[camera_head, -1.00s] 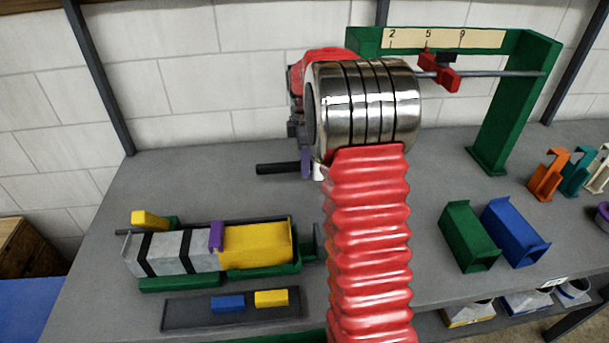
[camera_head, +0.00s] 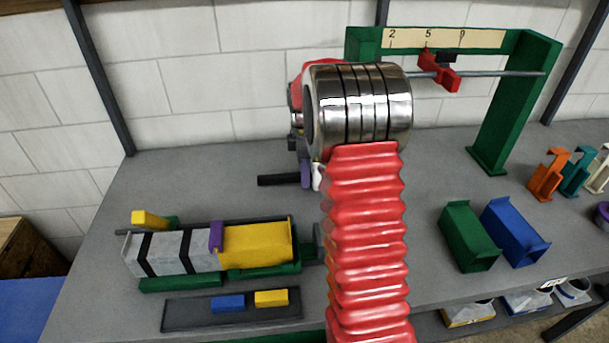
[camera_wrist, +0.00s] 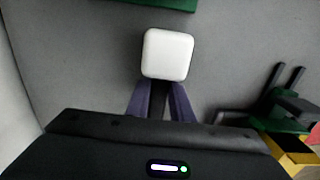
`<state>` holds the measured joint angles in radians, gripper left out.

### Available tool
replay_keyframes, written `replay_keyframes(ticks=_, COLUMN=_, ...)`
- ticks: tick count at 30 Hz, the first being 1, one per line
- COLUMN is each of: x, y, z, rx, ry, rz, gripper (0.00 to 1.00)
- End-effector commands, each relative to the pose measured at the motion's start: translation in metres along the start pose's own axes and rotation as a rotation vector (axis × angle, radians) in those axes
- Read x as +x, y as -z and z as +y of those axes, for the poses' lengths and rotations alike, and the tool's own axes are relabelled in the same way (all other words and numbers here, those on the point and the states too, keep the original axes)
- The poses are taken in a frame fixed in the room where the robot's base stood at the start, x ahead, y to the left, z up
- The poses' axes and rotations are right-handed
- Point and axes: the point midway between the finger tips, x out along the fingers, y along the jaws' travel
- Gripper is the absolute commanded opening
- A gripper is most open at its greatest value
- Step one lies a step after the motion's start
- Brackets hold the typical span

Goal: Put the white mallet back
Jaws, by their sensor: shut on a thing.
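The white mallet shows in the wrist view as a square white head (camera_wrist: 167,53) on a dark handle. My gripper (camera_wrist: 161,98) has its purple fingers on either side of that handle, just below the head, shut on it. In the head view the mallet's black handle (camera_head: 279,180) sticks out to the left, roughly level, past my gripper (camera_head: 306,174). Only a sliver of the white head shows there, the rest being behind my arm. The mallet appears above the grey bench; its exact height is unclear. I cannot make out a holder for it.
Left on the bench (camera_head: 150,195) is a green fixture with grey and yellow duct pieces (camera_head: 256,246), before it a dark tray (camera_head: 190,313). Right are a green gauge frame (camera_head: 510,105), green (camera_head: 466,238) and blue (camera_head: 515,233) channels, and coloured clamps (camera_head: 549,175). Bench around the handle is clear.

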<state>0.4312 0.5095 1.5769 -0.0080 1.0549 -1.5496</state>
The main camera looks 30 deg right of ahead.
Motion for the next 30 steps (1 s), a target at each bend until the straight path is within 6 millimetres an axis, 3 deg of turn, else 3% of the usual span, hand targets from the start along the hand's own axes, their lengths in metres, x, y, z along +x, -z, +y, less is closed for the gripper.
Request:
replay_keyframes(ticks=2, x=0.001, y=0.000, z=0.000, rx=0.000, ry=0.000, rz=0.000, gripper=0.00)
replay_keyframes(ticks=3, x=0.001, y=0.000, z=0.000, rx=0.000, ry=0.000, rz=0.000, gripper=0.23)
replay_keyframes(ticks=10, x=0.001, y=0.000, z=0.000, rx=0.000, ry=0.000, rz=0.000, gripper=0.39)
replay_keyframes(ticks=22, x=-0.006, y=-0.001, z=0.001, rx=0.001, ry=-0.002, rz=0.000, gripper=0.39)
replay_keyframes(ticks=30, x=-0.043, y=-0.001, z=0.001, rx=0.001, ry=-0.003, rz=0.000, gripper=0.39)
